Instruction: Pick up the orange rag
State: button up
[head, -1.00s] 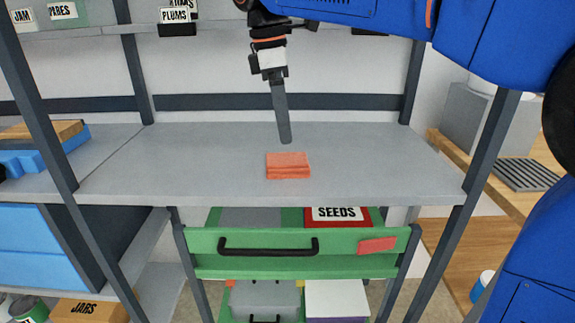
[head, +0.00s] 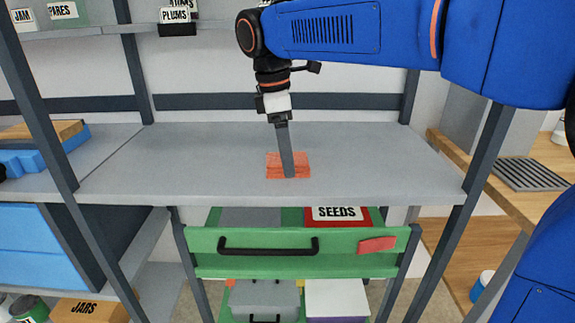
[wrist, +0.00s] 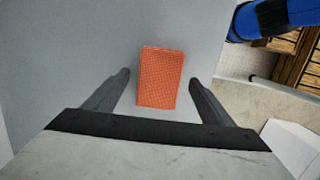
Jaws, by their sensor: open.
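The orange rag (head: 274,168) lies folded on the grey shelf (head: 200,165), near its front edge. My gripper (head: 289,175) points down in front of the rag in the head view and hides part of it. In the wrist view the rag (wrist: 161,77) shows between the two fingers of my gripper (wrist: 157,78), with a gap on either side. The fingers are open and hold nothing. I cannot tell how far the fingertips are above the shelf.
Dark posts (head: 489,150) frame the shelf. Below it is a green drawer (head: 345,241) with a black handle and a box marked SEEDS (head: 337,213). A blue tray (head: 75,139) sits on the left shelf. The shelf around the rag is bare.

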jog(key=c, duration=1.2)
jog(key=shift+o, duration=0.2)
